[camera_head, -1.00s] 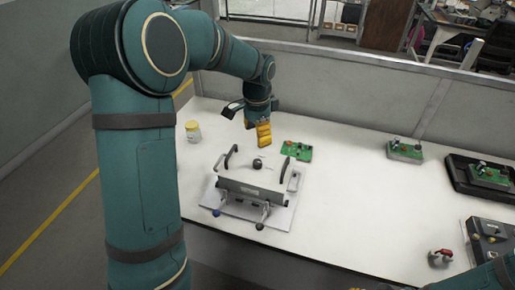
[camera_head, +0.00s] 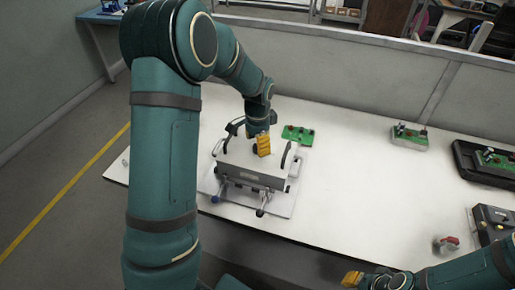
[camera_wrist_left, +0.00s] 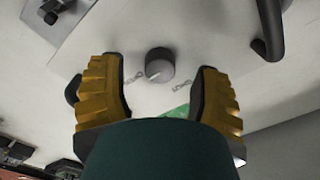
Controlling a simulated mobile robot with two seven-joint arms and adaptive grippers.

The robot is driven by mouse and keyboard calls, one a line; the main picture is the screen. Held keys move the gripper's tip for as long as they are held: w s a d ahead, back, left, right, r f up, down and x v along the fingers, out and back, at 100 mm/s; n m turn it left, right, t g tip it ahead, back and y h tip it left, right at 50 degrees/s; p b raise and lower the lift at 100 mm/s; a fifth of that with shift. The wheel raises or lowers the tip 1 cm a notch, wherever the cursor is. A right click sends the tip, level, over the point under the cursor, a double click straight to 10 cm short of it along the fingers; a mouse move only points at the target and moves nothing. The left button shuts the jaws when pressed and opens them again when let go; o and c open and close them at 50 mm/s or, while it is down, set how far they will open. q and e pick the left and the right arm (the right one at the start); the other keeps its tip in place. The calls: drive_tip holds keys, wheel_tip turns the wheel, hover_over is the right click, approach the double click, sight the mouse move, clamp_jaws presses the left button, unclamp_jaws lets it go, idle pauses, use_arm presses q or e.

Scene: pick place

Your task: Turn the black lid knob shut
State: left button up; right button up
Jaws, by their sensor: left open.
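The grey box (camera_head: 245,178) has a pale lid and stands on a plate on the white table. In the left wrist view, the round dark knob (camera_wrist_left: 160,66) sits upright on the pale lid (camera_wrist_left: 200,35), with a white mark on it. My left gripper (camera_head: 263,147) has yellow fingers and is over the lid, hiding most of the knob in the head view. In the left wrist view, its fingers (camera_wrist_left: 159,72) are spread on both sides of the knob, with no visible contact. My right gripper (camera_head: 352,279) is low at the bottom edge, partly cut off.
Two curved black handles rise from the lid; one (camera_head: 286,156) is right of my left gripper. Latches (camera_head: 263,206) hang at the box's front. A green circuit board (camera_head: 298,134) lies behind the box. Another board (camera_head: 409,137) is farther right. The table's middle (camera_head: 365,190) is clear.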

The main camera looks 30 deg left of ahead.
use_arm(q)
drive_tip(key=shift+f, duration=0.8)
clamp_jaws()
